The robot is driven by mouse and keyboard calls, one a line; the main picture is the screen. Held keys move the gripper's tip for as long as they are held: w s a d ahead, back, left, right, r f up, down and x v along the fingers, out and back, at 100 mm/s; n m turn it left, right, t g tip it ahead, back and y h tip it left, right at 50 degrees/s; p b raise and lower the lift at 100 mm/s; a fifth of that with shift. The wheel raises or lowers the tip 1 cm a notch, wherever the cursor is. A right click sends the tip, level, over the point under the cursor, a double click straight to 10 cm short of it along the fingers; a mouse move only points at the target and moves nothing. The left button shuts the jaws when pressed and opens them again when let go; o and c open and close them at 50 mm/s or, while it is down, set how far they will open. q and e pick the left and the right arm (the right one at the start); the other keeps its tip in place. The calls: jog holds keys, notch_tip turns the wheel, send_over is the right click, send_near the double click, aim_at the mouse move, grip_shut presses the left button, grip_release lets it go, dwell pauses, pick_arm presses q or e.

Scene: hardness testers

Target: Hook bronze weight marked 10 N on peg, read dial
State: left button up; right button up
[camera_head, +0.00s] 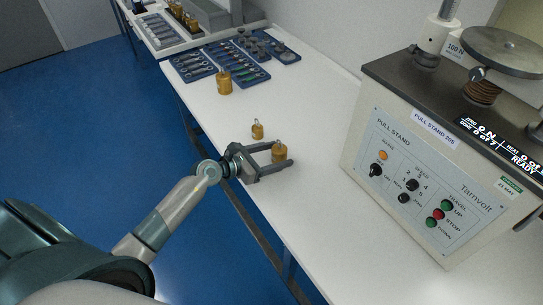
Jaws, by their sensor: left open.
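Three bronze weights stand on the white bench. The one at my left gripper (283,159) is a short cylinder with a hook on top, a bronze weight (279,155) between or just at the open fingers. A smaller bronze weight (257,132) stands just behind the gripper. A larger bronze weight (224,84) stands farther back. No markings are legible on them, so I cannot tell which is 10 N. My left gripper is open. I cannot tell whether a finger touches the weight. No hooking peg is clearly seen. My right gripper is not in view.
A pull stand (436,170) with knobs, buttons and a small lit display (502,145) stands at the right. Blue trays of tools (192,66) lie at the back of the bench (310,235). More bronze weights (184,14) stand farther back. The bench's front is clear.

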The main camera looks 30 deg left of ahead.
pick_arm(q)
jog(key=shift+w+d+f, duration=0.15)
jog(key=shift+w+d, duration=0.05)
jog(key=shift+w, duration=0.1)
grip_shut()
dwell(0.4)
dwell(1.1)
jog(key=shift+w+r, duration=0.1)
jog(key=shift+r, duration=0.1)
